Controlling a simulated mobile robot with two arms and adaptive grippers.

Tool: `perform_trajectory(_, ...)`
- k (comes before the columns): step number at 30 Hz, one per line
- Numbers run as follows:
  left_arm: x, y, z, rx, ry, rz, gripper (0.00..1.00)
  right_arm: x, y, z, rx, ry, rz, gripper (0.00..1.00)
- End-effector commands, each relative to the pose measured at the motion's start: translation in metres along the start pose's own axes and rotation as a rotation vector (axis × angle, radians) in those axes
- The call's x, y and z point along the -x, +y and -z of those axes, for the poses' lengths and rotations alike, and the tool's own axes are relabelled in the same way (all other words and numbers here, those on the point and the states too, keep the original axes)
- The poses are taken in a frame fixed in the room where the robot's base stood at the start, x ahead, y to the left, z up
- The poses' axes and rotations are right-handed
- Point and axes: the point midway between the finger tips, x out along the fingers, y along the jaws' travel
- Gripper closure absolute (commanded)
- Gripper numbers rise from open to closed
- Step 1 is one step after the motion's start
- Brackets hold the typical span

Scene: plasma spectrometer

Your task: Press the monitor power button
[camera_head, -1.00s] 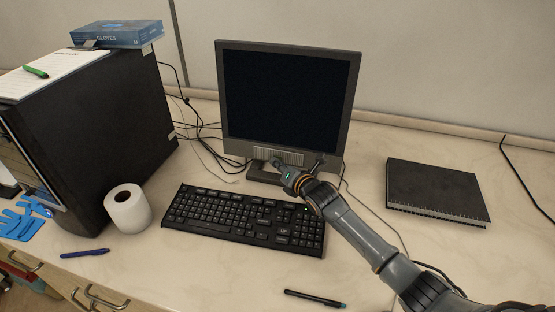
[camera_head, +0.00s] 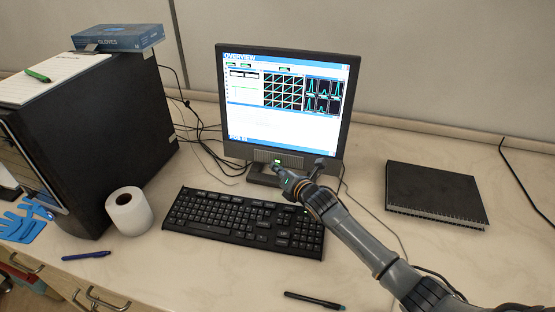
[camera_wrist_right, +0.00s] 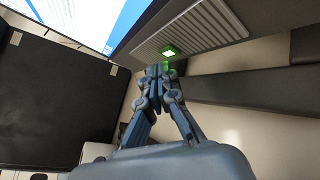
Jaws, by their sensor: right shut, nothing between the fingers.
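The monitor (camera_head: 290,105) stands at the back middle of the desk, its screen lit with an overview window of graphs. Its power button (camera_head: 278,162) glows green in the lower bezel; in the right wrist view the lit button (camera_wrist_right: 170,51) sits beside the speaker grille. My right gripper (camera_head: 277,168) is shut and empty, its tips just below the button. In the right wrist view its closed fingertips (camera_wrist_right: 158,70) are close to the button, with a small gap apparent. My left gripper is not in view.
A black keyboard (camera_head: 243,222) lies in front of the monitor, below my right arm. A black computer tower (camera_head: 110,135) and a white paper roll (camera_head: 129,210) stand to the left. A black notebook (camera_head: 435,192) lies to the right. Cables run behind the monitor.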

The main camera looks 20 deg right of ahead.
Motion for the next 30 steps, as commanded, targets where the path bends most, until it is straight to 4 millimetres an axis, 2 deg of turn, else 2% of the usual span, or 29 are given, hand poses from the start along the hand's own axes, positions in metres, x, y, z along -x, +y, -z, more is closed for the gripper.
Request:
perform_trajectory(11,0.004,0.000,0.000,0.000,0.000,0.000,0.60,0.003,0.002,0.002,-0.001,0.000,0.000,1.00)
perform_trajectory(22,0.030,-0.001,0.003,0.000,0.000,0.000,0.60,0.027,0.021,0.018,-0.001,0.002,0.000,1.00)
perform_trajectory(30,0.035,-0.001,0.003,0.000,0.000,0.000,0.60,0.037,0.026,0.026,0.000,0.000,0.000,1.00)
